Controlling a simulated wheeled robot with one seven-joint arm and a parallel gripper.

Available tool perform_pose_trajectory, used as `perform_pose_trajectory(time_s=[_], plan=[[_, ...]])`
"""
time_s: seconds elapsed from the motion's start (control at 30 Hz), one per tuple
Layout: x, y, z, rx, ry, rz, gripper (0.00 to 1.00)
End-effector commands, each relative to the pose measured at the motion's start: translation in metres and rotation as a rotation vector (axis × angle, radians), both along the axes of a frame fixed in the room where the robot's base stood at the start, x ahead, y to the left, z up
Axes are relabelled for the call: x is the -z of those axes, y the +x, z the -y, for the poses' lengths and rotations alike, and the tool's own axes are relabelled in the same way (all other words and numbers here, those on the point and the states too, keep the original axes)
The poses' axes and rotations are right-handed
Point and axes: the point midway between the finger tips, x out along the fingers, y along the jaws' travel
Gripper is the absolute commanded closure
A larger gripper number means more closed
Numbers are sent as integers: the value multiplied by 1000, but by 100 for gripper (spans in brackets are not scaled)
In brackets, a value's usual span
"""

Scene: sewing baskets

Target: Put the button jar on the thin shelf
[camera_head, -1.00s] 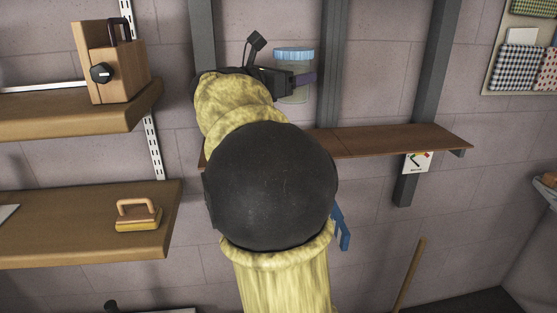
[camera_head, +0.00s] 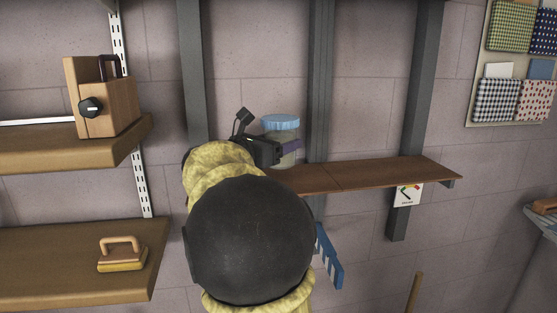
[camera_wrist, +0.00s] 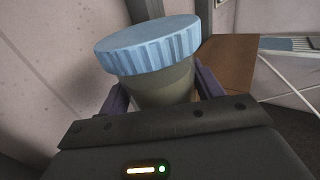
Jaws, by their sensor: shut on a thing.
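The button jar (camera_head: 281,124) is a clear jar with a ribbed light-blue lid. My gripper (camera_head: 287,147) is shut on it, and the jar is upright in the head view. In the wrist view the jar (camera_wrist: 160,85) sits between the two purple fingers of my gripper (camera_wrist: 160,98). The thin shelf (camera_head: 370,174) is a narrow brown board on the wall. The jar shows at the left part of this shelf, close to its height. My arm hides the shelf's left end, and I cannot tell whether the jar's base touches the board.
Grey wall posts (camera_head: 321,80) stand behind the shelf. The shelf's middle and right are bare. A small sign (camera_head: 407,195) and a blue comb-like thing (camera_head: 328,258) hang below. Thick shelves at left hold a wooden box (camera_head: 100,97) and a handled block (camera_head: 122,255).

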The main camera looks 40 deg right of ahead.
Motion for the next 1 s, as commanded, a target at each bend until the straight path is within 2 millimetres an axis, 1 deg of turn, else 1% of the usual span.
perform_pose_trajectory(time_s=[0.17, 0.23, 0.5, 0.9, 0.93, 0.97, 1.0], plan=[[-2, 0, 0, 1, -1, 1, 66], [1, 0, 0, 1, -1, 0, 66], [35, -1, 0, 1, -1, -2, 66], [39, -1, 1, 3, -1, 2, 66], [39, -1, 1, 2, 0, 1, 31], [38, -1, 1, 2, 0, 1, 25], [38, -1, 1, 2, 0, 1, 17]])
